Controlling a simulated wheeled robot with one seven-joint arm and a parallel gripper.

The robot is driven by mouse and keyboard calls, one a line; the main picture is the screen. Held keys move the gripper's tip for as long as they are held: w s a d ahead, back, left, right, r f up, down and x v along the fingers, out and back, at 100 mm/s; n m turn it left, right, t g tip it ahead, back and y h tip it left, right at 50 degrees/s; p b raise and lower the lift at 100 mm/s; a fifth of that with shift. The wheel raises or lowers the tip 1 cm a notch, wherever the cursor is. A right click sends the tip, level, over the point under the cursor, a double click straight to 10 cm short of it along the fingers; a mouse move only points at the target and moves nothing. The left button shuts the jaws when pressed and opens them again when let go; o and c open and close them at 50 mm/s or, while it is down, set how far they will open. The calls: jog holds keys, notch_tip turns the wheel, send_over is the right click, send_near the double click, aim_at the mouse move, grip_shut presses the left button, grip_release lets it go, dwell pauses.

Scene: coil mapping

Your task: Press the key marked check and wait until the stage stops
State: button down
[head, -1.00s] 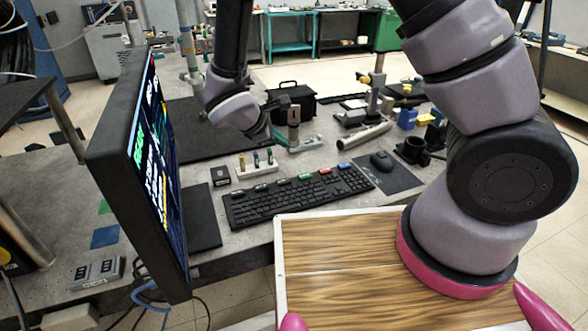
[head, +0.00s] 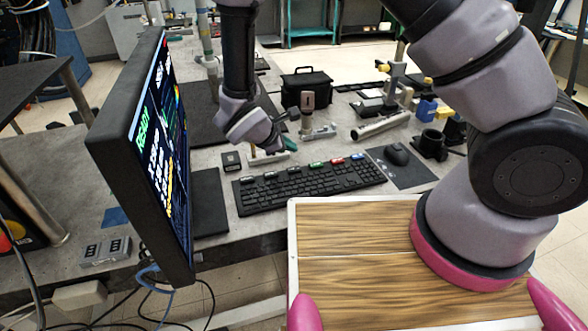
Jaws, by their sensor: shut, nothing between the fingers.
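A black keyboard (head: 310,187) lies on the grey bench. Several coloured tabs, green, red and pale, stand along its back row. The lettering is too small to read, so I cannot tell which key is marked check. My gripper (head: 279,143) is shut and empty, above the bench just behind the keyboard's back edge, apart from the keys. It partly hides a small pale block with pegs. The monitor (head: 140,140), seen at a steep angle at left, shows green text reading READY above white and yellow lines. The stage cannot be made out.
A mouse (head: 397,154) lies on a dark mat (head: 405,172) right of the keyboard. My wood-topped base is in front. Cables hang below the monitor.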

aim_at(291, 170)
jog(key=shift+f, duration=2.4)
jog(key=shift+f, duration=0.1)
jog(key=shift+f, duration=0.3)
